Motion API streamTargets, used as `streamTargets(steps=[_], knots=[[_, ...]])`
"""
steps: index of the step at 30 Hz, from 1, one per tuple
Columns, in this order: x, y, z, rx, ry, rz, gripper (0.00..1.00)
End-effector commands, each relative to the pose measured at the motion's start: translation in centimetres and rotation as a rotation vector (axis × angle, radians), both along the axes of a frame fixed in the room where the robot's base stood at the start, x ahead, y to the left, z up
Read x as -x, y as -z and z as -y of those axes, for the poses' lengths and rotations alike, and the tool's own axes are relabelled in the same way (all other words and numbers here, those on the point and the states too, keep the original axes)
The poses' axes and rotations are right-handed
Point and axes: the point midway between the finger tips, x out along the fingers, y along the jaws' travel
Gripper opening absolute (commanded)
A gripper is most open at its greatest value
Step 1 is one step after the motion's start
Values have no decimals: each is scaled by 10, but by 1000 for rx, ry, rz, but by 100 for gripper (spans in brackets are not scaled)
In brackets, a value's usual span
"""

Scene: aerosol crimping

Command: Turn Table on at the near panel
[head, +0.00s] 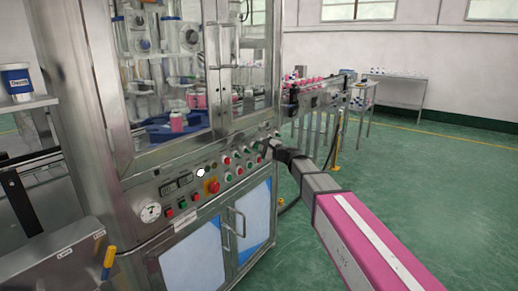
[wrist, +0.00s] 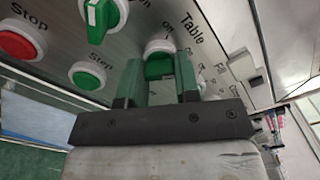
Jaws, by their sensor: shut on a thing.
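In the wrist view, the green Table knob (wrist: 158,66) sits in a pale ring on the steel panel, under the printed word "Table". My gripper (wrist: 160,82) is shut on this knob, with one finger on each side of it. The fingers hide part of the knob, so its exact angle is hard to read. In the head view, my gripper (head: 268,146) is at the right end of the near panel (head: 190,192), and the knob is hidden behind it.
Close by in the wrist view are another green knob (wrist: 103,18), a green button (wrist: 88,76) and a red Stop button (wrist: 17,45). In the head view, a large red button (head: 213,186) and a gauge (head: 150,211) are further left. Green floor (head: 300,255) is open at right.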

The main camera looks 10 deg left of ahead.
Motion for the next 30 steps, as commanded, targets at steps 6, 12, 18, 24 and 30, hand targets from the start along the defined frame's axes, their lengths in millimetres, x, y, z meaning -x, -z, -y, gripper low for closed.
streamTargets(steps=[6, 12, 18, 24, 30], knots=[[0, 1, 1, 1, 1, -3, 6], [0, 1, 1, 1, 1, -2, 55], [0, 0, 0, 0, 1, 0, 55], [6, 0, 12, 1, 2, 0, 55], [21, 0, 46, 1, 3, 0, 55]])
